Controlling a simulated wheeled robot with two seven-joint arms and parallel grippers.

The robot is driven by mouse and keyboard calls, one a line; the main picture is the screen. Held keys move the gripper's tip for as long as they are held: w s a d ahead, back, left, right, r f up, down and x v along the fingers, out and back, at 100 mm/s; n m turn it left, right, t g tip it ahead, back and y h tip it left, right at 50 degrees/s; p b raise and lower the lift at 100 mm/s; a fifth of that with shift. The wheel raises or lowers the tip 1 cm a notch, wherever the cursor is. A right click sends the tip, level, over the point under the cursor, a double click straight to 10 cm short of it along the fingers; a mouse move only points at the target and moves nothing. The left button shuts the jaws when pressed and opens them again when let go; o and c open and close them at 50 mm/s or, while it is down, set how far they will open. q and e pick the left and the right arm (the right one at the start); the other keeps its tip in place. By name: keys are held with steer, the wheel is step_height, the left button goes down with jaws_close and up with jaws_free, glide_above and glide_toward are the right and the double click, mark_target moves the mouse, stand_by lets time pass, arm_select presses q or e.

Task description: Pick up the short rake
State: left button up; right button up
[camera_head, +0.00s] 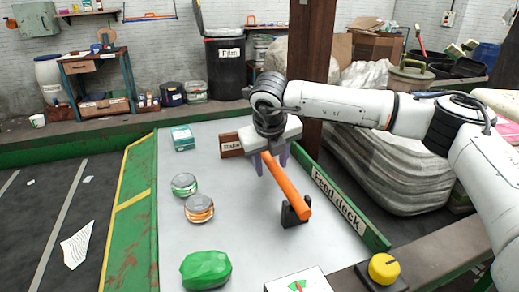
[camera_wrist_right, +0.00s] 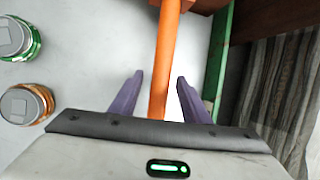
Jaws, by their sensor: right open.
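The short rake shows as a thick orange handle (camera_head: 287,184) on the pale deck. It slants from under my right gripper down to a small black holder (camera_head: 289,215). In the right wrist view the orange handle (camera_wrist_right: 166,50) runs between the two purple fingers. My right gripper (camera_head: 271,160) is open, its fingers on either side of the handle with gaps on both sides (camera_wrist_right: 158,82). The rake's head is not clearly visible. My left gripper is not in view.
A brown block labelled "Rake" (camera_head: 230,145) stands left of my right gripper. Two jars (camera_head: 184,184), a teal box (camera_head: 183,138) and a green lump (camera_head: 206,270) lie on the deck. A green rail marked "Feed deck" (camera_head: 340,199) edges the right side. A yellow knob (camera_head: 384,268) sits front right.

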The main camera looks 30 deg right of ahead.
jaws_close()
steer(key=shift+r, duration=0.1)
steer(key=shift+r, duration=0.1)
